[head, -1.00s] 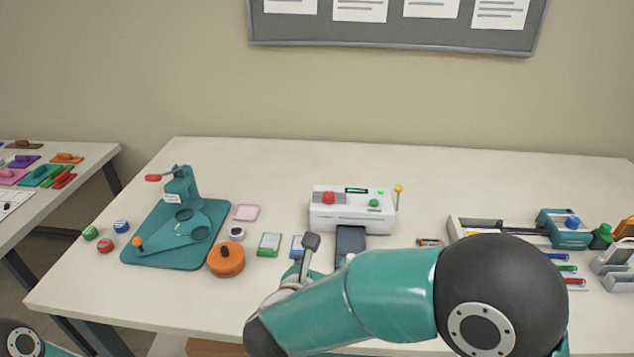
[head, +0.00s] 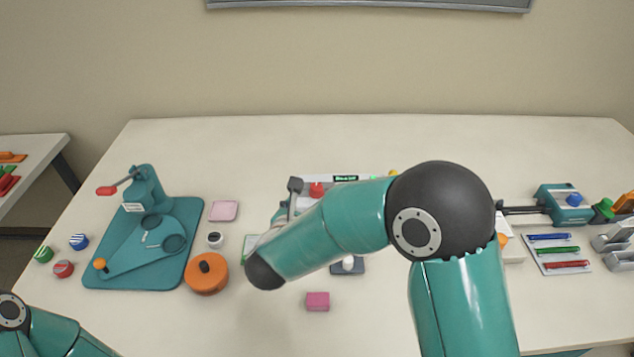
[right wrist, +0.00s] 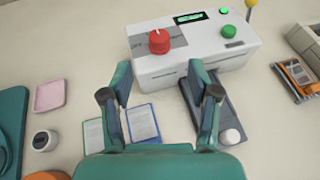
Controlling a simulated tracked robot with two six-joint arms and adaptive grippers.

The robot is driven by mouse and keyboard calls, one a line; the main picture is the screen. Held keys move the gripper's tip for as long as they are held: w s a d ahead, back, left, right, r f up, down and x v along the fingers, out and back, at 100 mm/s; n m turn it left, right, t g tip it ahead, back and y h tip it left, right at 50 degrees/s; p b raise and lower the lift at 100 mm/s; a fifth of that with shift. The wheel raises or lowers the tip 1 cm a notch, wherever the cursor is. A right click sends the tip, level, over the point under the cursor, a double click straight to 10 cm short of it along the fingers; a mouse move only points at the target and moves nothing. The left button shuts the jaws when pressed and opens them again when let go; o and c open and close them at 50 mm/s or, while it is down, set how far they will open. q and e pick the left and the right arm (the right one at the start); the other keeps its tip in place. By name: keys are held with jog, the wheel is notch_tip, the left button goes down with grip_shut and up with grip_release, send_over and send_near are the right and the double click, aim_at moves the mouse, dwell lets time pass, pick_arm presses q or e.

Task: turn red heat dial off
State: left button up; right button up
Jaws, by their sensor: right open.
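The red heat dial (right wrist: 159,42) stands on the front left of the white laminator (right wrist: 206,55). Its white mark points toward the laminator's back; small lettering on the grey panel around it is hard to read. In the head view the dial (head: 317,190) shows just past my right gripper (head: 295,190), and my arm hides most of the laminator. In the right wrist view my right gripper (right wrist: 160,78) is open and empty. Its fingers are spread in front of the laminator, on the near side of the dial and not touching it. My left gripper is out of view.
A green button (right wrist: 228,31) and a display (right wrist: 190,17) share the laminator's top. A dark tray (right wrist: 214,112) and small cards (right wrist: 143,122) lie in front. A teal press (head: 150,240) and an orange round pot (head: 206,273) stand left. The table behind is clear.

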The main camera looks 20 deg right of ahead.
aim_at(316, 188)
jog(key=p+x, duration=0.3)
jog(key=x, duration=0.8)
jog(key=shift+w+f, duration=0.1)
jog(key=shift+w, duration=0.1)
jog(key=shift+c, duration=0.2)
jog(key=c, duration=1.1)
jog(key=shift+s+d, duration=0.1)
jog(key=shift+d, duration=0.2)
jog(key=shift+a, duration=0.2)
jog(key=shift+b, duration=0.5)
